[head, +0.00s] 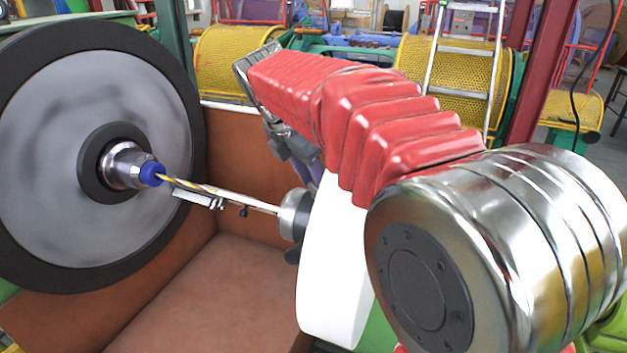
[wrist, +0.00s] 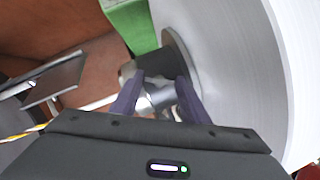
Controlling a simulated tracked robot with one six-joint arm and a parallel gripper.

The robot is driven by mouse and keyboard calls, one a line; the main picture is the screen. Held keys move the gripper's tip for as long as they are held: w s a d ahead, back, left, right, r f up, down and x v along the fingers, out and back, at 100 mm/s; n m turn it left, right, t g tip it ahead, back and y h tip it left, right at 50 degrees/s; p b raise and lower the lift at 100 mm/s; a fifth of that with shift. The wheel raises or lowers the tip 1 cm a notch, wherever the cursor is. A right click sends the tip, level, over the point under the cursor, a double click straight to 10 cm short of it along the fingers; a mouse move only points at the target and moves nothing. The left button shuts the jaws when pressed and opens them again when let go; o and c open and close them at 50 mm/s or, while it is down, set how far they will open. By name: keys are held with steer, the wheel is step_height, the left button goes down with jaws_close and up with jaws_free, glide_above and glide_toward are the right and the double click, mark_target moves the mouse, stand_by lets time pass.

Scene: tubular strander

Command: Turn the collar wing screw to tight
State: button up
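A silver collar (head: 295,213) sits at the right end of a thin shaft, against a white reel (head: 335,265). A small dark lobe (head: 292,256) shows at the collar's lower edge; I cannot tell if it is the wing screw. My gripper (head: 307,165) is above the collar, pointing down, partly hidden behind my red-sleeved arm. In the wrist view, my two dark purple fingers (wrist: 160,78) stand apart on either side of the silver collar (wrist: 158,97). No clear contact shows. The wing screw is not clearly visible between the fingers.
A large grey reel with a black rim (head: 95,150) stands at the left, with a metal hub and blue tip (head: 151,173). A yellow wire (head: 190,184) and small bracket (head: 200,199) lie along the shaft. Brown cradle walls (head: 235,140) surround the open space below.

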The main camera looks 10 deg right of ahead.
steer(key=c, duration=0.6)
steer(key=shift+m, duration=0.3)
steer(key=m, duration=0.1)
steer(key=m+g, duration=0.1)
steer(key=m, duration=0.1)
steer(key=m+g, duration=0.1)
steer(key=m, duration=0.1)
steer(key=shift+w, duration=0.25)
steer(key=m+g, duration=0.1)
steer(key=m, duration=0.2)
steer(key=m+g, duration=0.1)
steer(key=m, duration=0.2)
steer(key=shift+w+m+g+y, duration=0.15)
steer(key=shift+m+g+y, duration=0.15)
steer(key=o, duration=1.1)
steer(key=shift+c, duration=0.2)
